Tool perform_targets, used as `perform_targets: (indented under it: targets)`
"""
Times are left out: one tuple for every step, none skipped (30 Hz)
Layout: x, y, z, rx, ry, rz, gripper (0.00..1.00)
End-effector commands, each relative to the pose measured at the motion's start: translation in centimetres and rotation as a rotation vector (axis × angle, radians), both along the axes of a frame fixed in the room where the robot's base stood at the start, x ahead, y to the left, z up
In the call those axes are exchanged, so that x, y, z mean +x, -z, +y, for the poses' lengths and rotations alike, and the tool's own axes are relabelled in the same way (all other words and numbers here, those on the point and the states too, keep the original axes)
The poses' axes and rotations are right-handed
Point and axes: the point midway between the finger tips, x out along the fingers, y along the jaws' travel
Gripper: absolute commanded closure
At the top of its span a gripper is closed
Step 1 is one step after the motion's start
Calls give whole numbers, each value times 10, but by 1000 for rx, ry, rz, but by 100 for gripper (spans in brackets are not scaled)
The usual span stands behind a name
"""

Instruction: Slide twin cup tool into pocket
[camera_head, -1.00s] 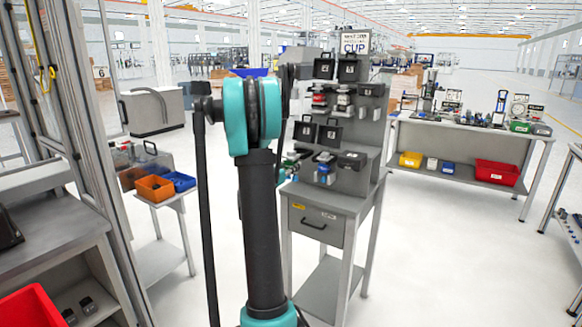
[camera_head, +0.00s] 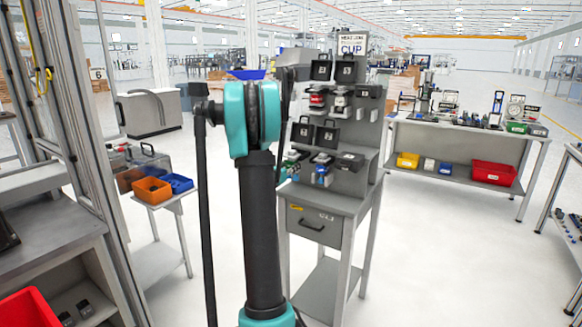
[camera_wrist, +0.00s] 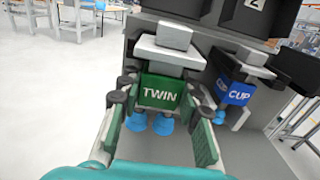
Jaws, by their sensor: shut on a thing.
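The twin cup tool (camera_wrist: 158,94) has a green body marked TWIN, a grey top plate and light-blue suction cups hanging below. My gripper (camera_wrist: 163,88) is shut on it, with one finger on each side of the green body. The tool is upright, close to the rack, with its grey top plate just under a black holder (camera_wrist: 178,7). I cannot tell whether the plate is inside a pocket. In the head view my arm hides my gripper, while the grey rack (camera_head: 345,183) stands behind and to the right of the arm.
A blue CUP tool (camera_wrist: 237,93) hangs to the right, below a black holder marked 2 (camera_wrist: 258,14). A side table with orange (camera_head: 152,190) and blue bins stands left. Open floor lies between rack and right bench (camera_head: 465,135).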

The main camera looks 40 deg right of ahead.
Motion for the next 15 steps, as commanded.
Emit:
perform_targets:
  targets:
    - [1, 0, -1, 0, 0, 0, 100]
    - [1, 0, -2, 0, 0, 0, 100]
    - [2, 0, -3, 0, 0, 0, 100]
    - [2, 0, -4, 0, 0, 0, 100]
    - [2, 0, -5, 0, 0, 0, 100]
    - [3, 0, -6, 0, 0, 0, 100]
    - [3, 0, -6, 0, 0, 0, 100]
    - [3, 0, -7, 0, 0, 0, 100]
    - [4, 0, -8, 0, 0, 0, 100]
    - [4, 0, -9, 0, 0, 0, 100]
    - [4, 0, -10, 0, 0, 0, 100]
    - [5, 0, -11, 0, 0, 0, 100]
    - [5, 0, -12, 0, 0, 0, 100]
    - [5, 0, -12, 0, 0, 0, 100]
    - [6, 0, -13, 0, 0, 0, 100]
